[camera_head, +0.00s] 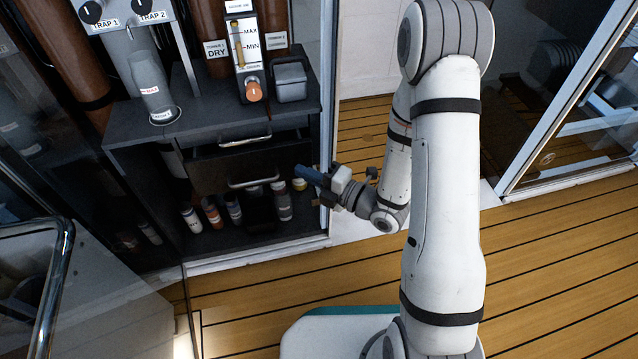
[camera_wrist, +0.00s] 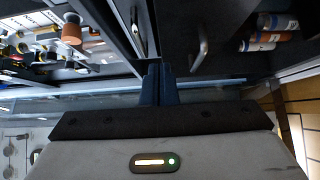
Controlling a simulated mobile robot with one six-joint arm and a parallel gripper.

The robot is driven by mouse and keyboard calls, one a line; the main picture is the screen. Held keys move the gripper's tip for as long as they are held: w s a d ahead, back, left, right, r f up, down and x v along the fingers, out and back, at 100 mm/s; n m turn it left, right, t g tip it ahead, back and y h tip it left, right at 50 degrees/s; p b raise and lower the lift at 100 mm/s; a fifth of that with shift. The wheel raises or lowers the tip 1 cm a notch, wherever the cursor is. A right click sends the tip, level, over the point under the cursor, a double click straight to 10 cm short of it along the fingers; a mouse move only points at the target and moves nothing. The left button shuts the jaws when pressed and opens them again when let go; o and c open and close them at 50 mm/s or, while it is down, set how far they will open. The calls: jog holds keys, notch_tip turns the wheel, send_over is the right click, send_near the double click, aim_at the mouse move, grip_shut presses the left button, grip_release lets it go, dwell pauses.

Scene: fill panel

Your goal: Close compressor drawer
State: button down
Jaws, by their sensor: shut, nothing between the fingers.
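A dark cabinet holds two drawers, each with a metal bar handle, and no drawer label is readable. The upper drawer's handle (camera_head: 245,141) sits just under the cabinet top. The lower drawer (camera_head: 222,177) has its handle (camera_head: 253,182) below that. How far either drawer stands out is hard to tell. My gripper (camera_head: 300,172) is at the right side of the drawers, its blue fingers together and empty. Contact cannot be told.
Several bottles (camera_head: 211,212) stand on the open shelf under the drawers. A glass door frame (camera_head: 328,120) rises at the cabinet's right edge. The wooden floor (camera_head: 540,235) at right is clear.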

aim_at(275, 148)
jog(key=w+a+b, duration=0.1)
jog(key=w+a, duration=0.3)
jog(key=w, duration=0.1)
jog(key=shift+b, duration=0.35)
jog(key=shift+w+a, duration=0.15)
jog(key=shift+w, duration=0.35)
